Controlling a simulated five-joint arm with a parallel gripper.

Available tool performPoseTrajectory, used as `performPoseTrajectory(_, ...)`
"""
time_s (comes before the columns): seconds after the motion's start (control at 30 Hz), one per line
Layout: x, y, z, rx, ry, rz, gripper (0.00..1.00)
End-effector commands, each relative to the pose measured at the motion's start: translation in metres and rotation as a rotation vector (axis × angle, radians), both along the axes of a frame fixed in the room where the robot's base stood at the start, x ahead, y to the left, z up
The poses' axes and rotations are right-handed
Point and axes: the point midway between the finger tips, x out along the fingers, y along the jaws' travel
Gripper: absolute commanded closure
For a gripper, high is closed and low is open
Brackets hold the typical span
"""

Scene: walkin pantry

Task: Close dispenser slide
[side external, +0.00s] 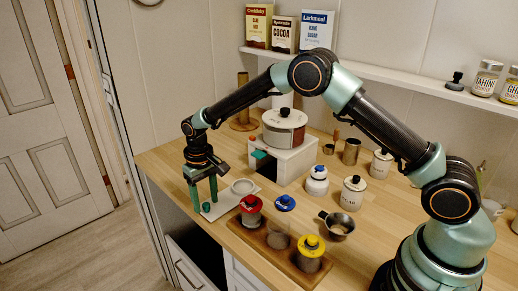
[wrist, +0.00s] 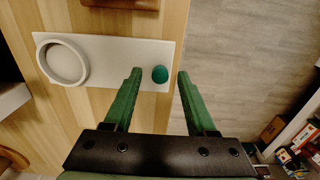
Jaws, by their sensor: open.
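The dispenser is a white box (side external: 284,161) with a round grey hopper (side external: 284,127) on top, standing on the wooden counter; a teal part shows in its front opening. A flat pale plate (wrist: 110,52), which looks like its slide, lies in front of it, also visible in the side view (side external: 222,208). The plate carries a white ring (wrist: 61,62) at one end and a round green knob (wrist: 160,74) at the other. My gripper (side external: 205,200) is open and points down, its green fingers on either side of the knob, with gaps visible in the wrist view (wrist: 160,78).
A metal cup (side external: 337,226), white canisters (side external: 354,192) and a brass cup (side external: 351,152) stand to the right. The counter edge is close beside the knob, with open floor beyond.

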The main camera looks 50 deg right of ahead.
Motion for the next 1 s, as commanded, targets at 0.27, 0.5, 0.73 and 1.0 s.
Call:
performPoseTrajectory(0.27, 0.0004, 0.0001, -0.0047, 0.000, -0.002, 0.000, 0.43)
performPoseTrajectory(0.5, 0.0003, 0.0001, -0.0045, 0.000, -0.001, 0.000, 1.00)
performPoseTrajectory(0.73, 0.0002, 0.0001, -0.0043, 0.000, -0.001, 0.000, 1.00)
performPoseTrajectory(1.0, 0.0001, 0.0001, -0.0042, 0.000, -0.001, 0.000, 1.00)
